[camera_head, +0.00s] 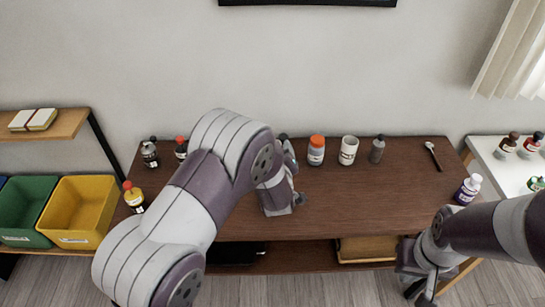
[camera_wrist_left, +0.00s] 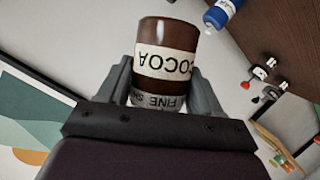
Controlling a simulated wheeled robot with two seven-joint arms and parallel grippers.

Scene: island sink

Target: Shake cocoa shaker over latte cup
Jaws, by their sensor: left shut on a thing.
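The brown cocoa shaker (camera_wrist_left: 167,62) fills the middle of the left wrist view, with its COCOA label upside down in the picture. My left gripper (camera_wrist_left: 160,88) is shut on it, one finger on each side. In the head view my left gripper (camera_head: 288,180) is over the middle of the brown table, and my arm hides most of what it holds. A white cup-like container (camera_head: 348,151), which may be the latte cup, stands upright to its right, apart from it. My right gripper (camera_head: 420,286) is low at the right, and its jaw opening is unclear.
An orange-capped jar (camera_head: 316,151), a grey bottle (camera_head: 377,149) and a spoon (camera_head: 433,156) are along the table's back. Several bottles stand at its left end. A purple-labelled bottle (camera_head: 467,189) is at the right edge. The table's front right (camera_head: 370,210) is clear.

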